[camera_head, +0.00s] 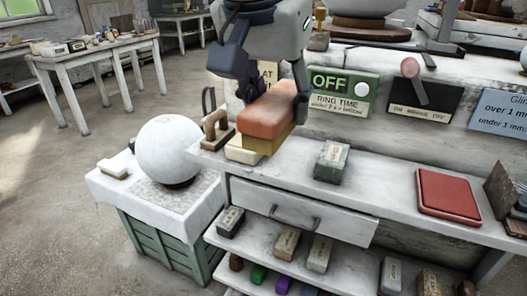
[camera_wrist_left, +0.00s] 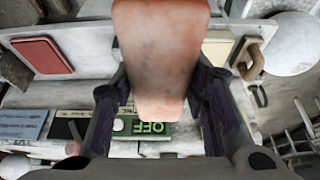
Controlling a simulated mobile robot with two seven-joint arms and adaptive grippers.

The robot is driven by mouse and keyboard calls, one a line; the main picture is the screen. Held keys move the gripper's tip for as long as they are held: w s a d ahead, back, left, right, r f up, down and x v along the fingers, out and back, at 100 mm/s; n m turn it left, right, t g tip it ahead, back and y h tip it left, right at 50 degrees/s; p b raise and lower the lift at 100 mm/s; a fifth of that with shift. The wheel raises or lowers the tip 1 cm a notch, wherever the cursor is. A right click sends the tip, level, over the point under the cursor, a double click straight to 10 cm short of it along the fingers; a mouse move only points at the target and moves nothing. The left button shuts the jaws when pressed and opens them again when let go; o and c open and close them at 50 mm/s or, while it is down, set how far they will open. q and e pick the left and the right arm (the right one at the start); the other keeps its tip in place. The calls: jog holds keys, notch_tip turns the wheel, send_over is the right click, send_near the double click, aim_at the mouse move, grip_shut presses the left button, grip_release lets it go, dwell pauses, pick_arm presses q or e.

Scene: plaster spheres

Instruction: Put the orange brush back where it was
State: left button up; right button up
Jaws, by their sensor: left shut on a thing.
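The orange brush (camera_head: 270,109) has a reddish-orange top and a yellowish lower part. My left gripper (camera_head: 273,92) is shut on it from above, one finger on each side. The brush is over the left part of the pale counter (camera_head: 375,185), in front of the green OFF sign; I cannot tell whether its underside touches anything. In the left wrist view the brush (camera_wrist_left: 160,55) fills the upper middle, between the two dark fingers (camera_wrist_left: 160,105). The counter under the brush is partly hidden. My right gripper is not in view.
A wooden-handled tool (camera_head: 215,128) and a pale block (camera_head: 243,151) stand just left of the brush. A grey block (camera_head: 331,161) and a red pad (camera_head: 448,194) lie to the right, with bare counter between. A white sphere (camera_head: 168,152) rests on a crate at left.

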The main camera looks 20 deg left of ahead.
pick_arm(q)
jog(key=shift+s+a+f, duration=0.1)
jog(key=shift+s+f, duration=0.1)
jog(key=shift+f, duration=0.2)
jog(key=w+f, duration=0.3)
jog(key=w, duration=0.1)
jog(key=w+a+f, duration=0.1)
jog(key=w+f, duration=0.3)
jog(key=w, duration=0.1)
jog(key=w+f, duration=0.3)
jog(key=w, duration=0.2)
jog(key=shift+a+f, duration=0.2)
jog(key=shift+f, duration=0.05)
notch_tip(320, 180, down, 2)
jog(key=shift+f, duration=0.15)
jog(key=shift+s+f, duration=0.1)
jog(key=shift+f, duration=0.1)
jog(key=o, duration=1)
jog(key=shift+c, duration=0.2)
